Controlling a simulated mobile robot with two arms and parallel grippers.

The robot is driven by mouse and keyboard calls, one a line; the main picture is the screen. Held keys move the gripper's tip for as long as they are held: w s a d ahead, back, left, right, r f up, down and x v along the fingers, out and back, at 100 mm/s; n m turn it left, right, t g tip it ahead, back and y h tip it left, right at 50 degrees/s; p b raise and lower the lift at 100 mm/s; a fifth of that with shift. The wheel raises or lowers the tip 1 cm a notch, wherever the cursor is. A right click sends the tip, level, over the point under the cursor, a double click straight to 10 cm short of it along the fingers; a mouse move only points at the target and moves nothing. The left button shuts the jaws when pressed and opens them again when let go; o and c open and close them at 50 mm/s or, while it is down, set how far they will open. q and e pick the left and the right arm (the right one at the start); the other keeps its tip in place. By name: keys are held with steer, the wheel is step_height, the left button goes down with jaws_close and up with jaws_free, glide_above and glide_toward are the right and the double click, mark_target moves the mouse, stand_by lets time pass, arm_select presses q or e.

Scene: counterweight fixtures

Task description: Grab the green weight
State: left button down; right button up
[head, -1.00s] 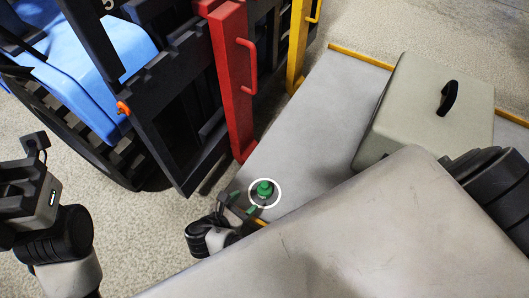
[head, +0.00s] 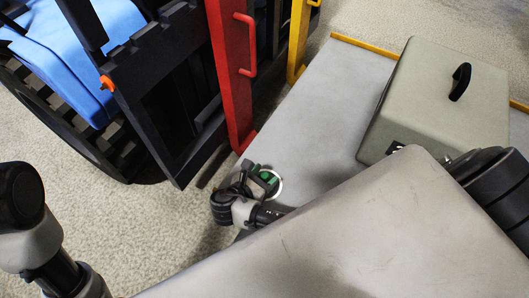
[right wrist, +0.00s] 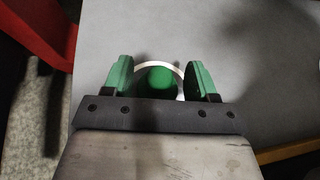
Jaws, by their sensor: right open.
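The green weight (right wrist: 158,80) stands on the grey table inside a white ring (right wrist: 158,65). In the right wrist view it sits between the two green fingers of my right gripper (right wrist: 160,68), which is open with a gap on each side of the weight. In the head view my right gripper (head: 258,178) is at the table's near-left edge, over the weight and ring, and hides most of them. I cannot tell the weight from the green fingers there. My left arm shows at the left edge, but its gripper is not in view.
A red post (head: 232,80) with a handle stands close behind my right gripper. A yellow post (head: 299,40) is farther back. A grey-green box (head: 430,105) with a black handle sits on the table (head: 325,110) at right. A dark frame with a blue item (head: 75,60) is at left.

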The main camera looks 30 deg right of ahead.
steer(key=shift+w+d+f, duration=0.1)
steer(key=shift+d, duration=0.15)
steer(key=shift+c, duration=0.3)
jaws_close()
